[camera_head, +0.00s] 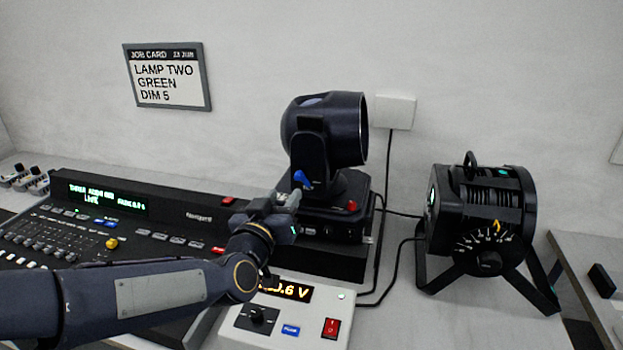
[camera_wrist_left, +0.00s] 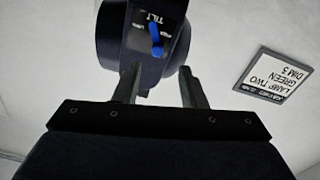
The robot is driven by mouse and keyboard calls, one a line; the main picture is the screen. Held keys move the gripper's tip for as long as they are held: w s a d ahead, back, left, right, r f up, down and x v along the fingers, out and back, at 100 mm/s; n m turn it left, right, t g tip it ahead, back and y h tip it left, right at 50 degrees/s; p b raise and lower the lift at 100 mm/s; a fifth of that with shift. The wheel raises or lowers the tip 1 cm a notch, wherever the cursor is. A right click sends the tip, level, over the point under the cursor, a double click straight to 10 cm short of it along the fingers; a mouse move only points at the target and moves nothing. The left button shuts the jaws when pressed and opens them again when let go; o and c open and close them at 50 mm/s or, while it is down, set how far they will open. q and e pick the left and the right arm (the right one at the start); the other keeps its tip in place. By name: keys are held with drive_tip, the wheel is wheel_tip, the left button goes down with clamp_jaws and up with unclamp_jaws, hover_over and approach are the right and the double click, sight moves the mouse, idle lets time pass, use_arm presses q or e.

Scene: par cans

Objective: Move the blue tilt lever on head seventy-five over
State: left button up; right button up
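The blue tilt lever (camera_head: 301,179) sits low on the side of the yoke of the black moving head (camera_head: 326,130). In the left wrist view the blue lever (camera_wrist_left: 156,40) stands on a dark plate marked TILT, with small lettering on both sides of it. My left gripper (camera_head: 290,197) is just below and in front of the lever in the head view. In the left wrist view its two fingers (camera_wrist_left: 160,88) are apart with nothing between them, and the lever lies beyond their tips, apart from them. No head number is readable. My right gripper is not in view.
A lighting console (camera_head: 140,222) spans the left. A power unit (camera_head: 285,310) with a lit voltage display and red switch stands in front. A second black lamp (camera_head: 480,220) on a stand is at right. A job card (camera_head: 168,77) hangs on the wall. Cables run behind.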

sight(295, 179)
use_arm(q)
drive_tip(key=p+x, duration=0.1)
drive_tip(key=x, duration=0.6)
drive_tip(key=shift+w, duration=0.25)
drive_tip(key=shift+f, duration=0.1)
clamp_jaws()
